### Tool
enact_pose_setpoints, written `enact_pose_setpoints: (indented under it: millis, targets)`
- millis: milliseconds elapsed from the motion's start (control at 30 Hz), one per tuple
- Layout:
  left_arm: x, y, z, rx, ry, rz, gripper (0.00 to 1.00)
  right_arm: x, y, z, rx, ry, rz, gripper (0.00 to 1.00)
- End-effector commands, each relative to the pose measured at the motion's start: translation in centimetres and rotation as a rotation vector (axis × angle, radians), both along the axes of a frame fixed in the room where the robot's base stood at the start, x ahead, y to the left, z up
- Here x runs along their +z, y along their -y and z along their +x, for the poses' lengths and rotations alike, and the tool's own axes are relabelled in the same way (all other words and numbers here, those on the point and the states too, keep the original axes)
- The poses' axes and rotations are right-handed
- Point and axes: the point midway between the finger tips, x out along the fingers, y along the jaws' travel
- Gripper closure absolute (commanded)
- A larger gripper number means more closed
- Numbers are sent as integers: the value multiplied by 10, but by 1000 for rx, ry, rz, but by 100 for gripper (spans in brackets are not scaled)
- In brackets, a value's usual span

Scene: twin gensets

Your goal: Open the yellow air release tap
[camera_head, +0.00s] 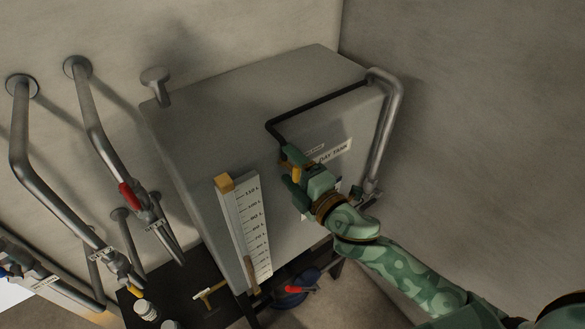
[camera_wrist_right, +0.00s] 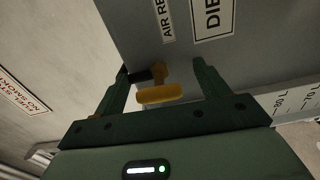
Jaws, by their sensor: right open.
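The yellow air release tap (camera_wrist_right: 160,94) shows in the right wrist view as a short yellow bar handle on a stem at the tank's face, beside a label reading "AIR RE". My right gripper (camera_wrist_right: 163,76) is open, with one green finger on each side of the tap; I cannot tell whether either finger touches it. In the head view my right gripper (camera_head: 291,164) is at the front of the grey day tank (camera_head: 215,120), with a bit of yellow (camera_head: 297,174) showing beside it. The gripper hides most of the tap there. My left gripper is not in view.
A level gauge (camera_head: 246,232) stands on the tank's front, left of my right arm. A grey pipe (camera_head: 386,130) runs down the tank's right side. Pipes with a red-handled valve (camera_head: 129,195) are at left. White bottles (camera_head: 146,309) stand below.

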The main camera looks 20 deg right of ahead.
Motion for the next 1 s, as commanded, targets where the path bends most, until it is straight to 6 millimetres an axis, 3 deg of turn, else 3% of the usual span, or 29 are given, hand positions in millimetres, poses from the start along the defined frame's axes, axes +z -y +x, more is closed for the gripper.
enact_pose_setpoints:
  millis: [133,267,700,1000]
  targets:
    - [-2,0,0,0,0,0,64,0,2,-5,0,0,0,26]
    - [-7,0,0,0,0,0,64,-2,9,-25,0,-1,1,26]
    - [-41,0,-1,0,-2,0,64,-4,47,-131,1,-4,1,26]
    - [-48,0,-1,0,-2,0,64,0,56,-153,0,0,0,26]
